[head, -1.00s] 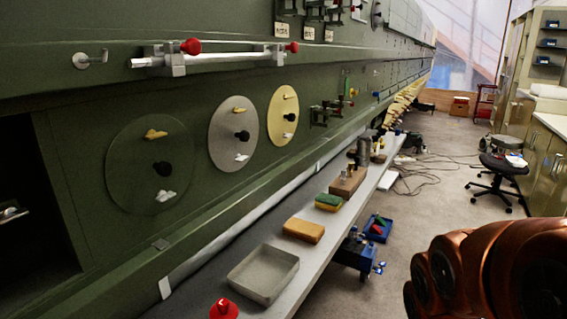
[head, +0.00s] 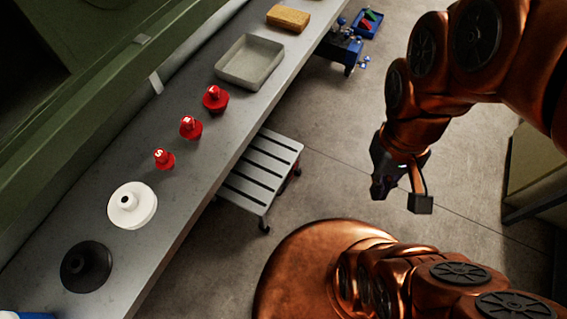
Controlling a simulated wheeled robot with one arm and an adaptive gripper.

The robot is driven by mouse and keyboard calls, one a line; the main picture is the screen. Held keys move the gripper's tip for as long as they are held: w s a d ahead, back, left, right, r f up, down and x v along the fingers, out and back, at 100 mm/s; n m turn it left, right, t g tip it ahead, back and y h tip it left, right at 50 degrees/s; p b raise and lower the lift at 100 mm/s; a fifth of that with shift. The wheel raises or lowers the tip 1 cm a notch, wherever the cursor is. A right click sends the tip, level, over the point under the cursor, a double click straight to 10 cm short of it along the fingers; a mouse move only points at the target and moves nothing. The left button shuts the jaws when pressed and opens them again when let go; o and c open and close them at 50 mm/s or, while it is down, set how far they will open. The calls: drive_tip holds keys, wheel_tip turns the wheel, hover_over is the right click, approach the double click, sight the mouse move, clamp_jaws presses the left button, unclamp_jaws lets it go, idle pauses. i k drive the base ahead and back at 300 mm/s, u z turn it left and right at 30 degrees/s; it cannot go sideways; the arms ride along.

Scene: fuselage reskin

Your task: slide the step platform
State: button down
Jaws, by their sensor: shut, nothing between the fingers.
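The step platform (head: 264,168) is a low grey stand with a slatted top and small dark feet or casters. It stands on the floor at the front edge of the bench, and its left part is hidden under the bench top. A small red part shows at its right side. My gripper (head: 378,192) is dark and hangs from my copper arm to the right of the platform, apart from it and empty.
The grey bench (head: 190,215) holds a tray (head: 250,62), a sponge (head: 288,18), several red knobs (head: 190,128), a white disc (head: 132,205) and a black disc (head: 86,267). A blue cart (head: 342,48) stands beyond. Floor right of the platform is clear up to my base.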

sight(253, 183)
drive_tip(key=z, duration=1.5)
drive_tip(key=k, duration=1.55)
drive_tip(key=u, duration=1.05)
drive_tip(key=i, duration=0.5)
